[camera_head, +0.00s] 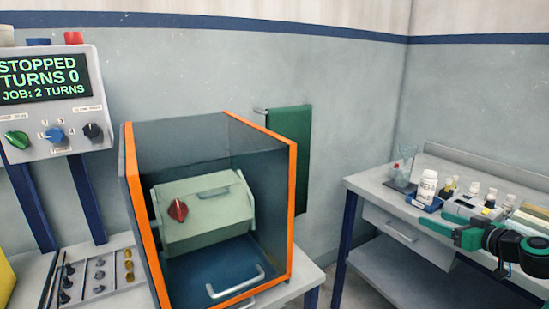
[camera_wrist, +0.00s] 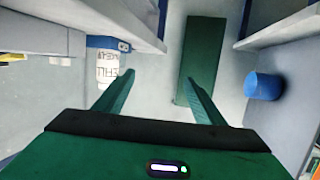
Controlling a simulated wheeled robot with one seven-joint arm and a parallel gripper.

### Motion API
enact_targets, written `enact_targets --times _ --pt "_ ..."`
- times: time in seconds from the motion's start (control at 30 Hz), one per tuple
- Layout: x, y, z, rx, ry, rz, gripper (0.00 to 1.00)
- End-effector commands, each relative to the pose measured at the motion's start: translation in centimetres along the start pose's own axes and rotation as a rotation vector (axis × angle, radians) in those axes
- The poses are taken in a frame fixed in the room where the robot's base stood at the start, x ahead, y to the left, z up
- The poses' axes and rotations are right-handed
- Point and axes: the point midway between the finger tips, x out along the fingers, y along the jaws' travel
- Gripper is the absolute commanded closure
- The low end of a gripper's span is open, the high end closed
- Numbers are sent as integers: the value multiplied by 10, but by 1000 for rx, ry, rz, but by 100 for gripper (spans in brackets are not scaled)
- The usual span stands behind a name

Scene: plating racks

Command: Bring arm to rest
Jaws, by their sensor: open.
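My gripper (camera_head: 440,226) is at the right in the head view, in front of the side bench (camera_head: 372,188). Its green fingers reach toward the left of the picture. In the wrist view my gripper (camera_wrist: 159,76) has its two green fingers spread apart with nothing between them. The gripper is open and empty. Most of my arm is outside the head view.
A white labelled bottle (camera_head: 428,186) stands in a blue tray on the side bench, near several small bottles. An orange-edged clear enclosure (camera_head: 292,210) holds a pale box with a red knob. The control panel (camera_head: 52,105) reads STOPPED. A blue cylinder (camera_wrist: 263,86) shows in the wrist view.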

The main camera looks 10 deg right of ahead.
Motion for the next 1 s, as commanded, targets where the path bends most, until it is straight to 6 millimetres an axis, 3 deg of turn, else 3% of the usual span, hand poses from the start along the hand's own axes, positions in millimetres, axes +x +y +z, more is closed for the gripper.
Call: enact_targets --times 0.2,0.37,0.63,1.0 --pt "8 -70 22 -4 -247 -139 36" --pt "-11 -118 46 22 -504 -187 36" --pt "-80 -162 68 121 -883 -82 36" --pt "-206 -194 64 398 -1184 282 36"
